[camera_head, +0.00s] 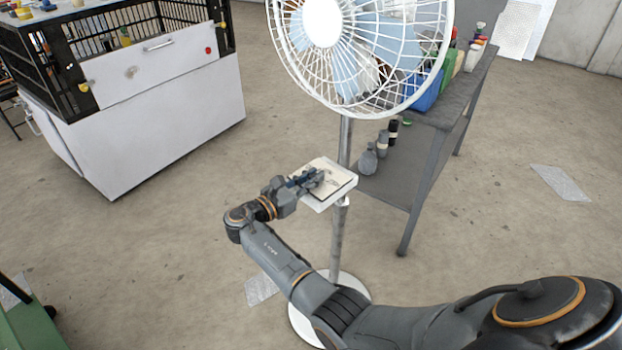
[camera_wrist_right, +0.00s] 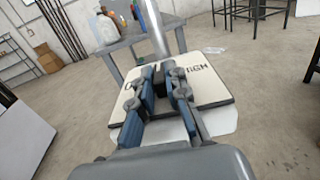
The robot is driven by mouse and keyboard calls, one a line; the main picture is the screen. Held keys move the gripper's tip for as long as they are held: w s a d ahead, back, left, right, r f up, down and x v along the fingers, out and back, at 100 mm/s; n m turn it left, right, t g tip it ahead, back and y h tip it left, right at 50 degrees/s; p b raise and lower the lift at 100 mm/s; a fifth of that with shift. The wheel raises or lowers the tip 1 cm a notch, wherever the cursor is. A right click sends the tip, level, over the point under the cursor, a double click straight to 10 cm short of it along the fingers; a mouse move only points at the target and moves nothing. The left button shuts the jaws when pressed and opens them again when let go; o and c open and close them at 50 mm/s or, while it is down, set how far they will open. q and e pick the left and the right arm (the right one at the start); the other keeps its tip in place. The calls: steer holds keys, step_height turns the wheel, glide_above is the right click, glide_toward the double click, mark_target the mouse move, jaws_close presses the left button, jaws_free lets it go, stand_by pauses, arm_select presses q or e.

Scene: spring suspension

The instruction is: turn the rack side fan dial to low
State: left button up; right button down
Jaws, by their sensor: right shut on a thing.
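A white pedestal fan (camera_head: 365,50) stands on a grey pole with a round white base. Its white control box (camera_head: 345,186) sits on the pole below the cage. In the right wrist view the box's panel (camera_wrist_right: 208,88) shows "HIGH" at the right and a partly hidden label starting with "O" at the left. My right gripper (camera_head: 314,178) is at the panel. In the wrist view its fingers (camera_wrist_right: 162,76) are shut on the dark dial (camera_wrist_right: 166,84) between them. The fingers hide most of the dial, so its pointer and setting cannot be read. My left gripper is not in view.
A grey rack table (camera_head: 425,165) with bottles and containers stands right behind the fan. A white cabinet with a black cage top (camera_head: 165,120) stands at the upper left. Open concrete floor lies between them. A green edge (camera_head: 30,325) shows at the lower left.

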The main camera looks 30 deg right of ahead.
steer(key=c, duration=1.3)
jaws_free()
steer(key=shift+c, duration=0.2)
steer(key=v, duration=0.7)
steer(key=shift+a, duration=0.25)
